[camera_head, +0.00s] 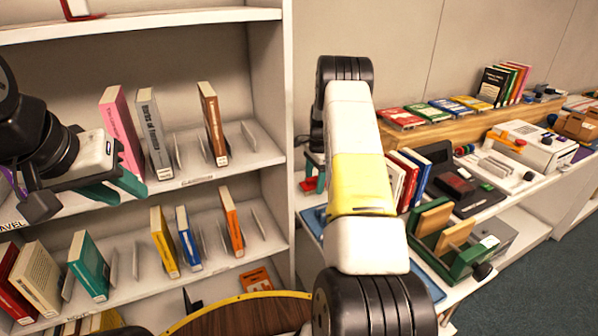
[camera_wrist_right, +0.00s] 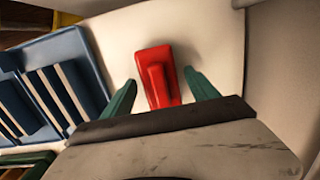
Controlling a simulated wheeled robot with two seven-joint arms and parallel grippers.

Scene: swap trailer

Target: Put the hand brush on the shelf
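A red object with a raised bar along its middle, which looks like the hand brush (camera_wrist_right: 158,76), lies on a white surface in the right wrist view. My right gripper (camera_wrist_right: 160,95) is open, with its green fingers on either side of it and visible gaps. In the head view the right gripper is mostly hidden behind my arm; a bit of red (camera_head: 309,184) shows beside it. My left gripper (camera_head: 113,190) appears open and empty in front of the white shelf (camera_head: 215,178), near the middle board at the left.
Books stand on the shelf boards, with gaps between dividers. A blue slotted rack (camera_wrist_right: 88,55) lies left of the red object. A green tray with wooden blocks (camera_head: 475,258) and more books (camera_head: 412,175) crowd the counter at the right. A round wooden top (camera_head: 250,315) is at the bottom.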

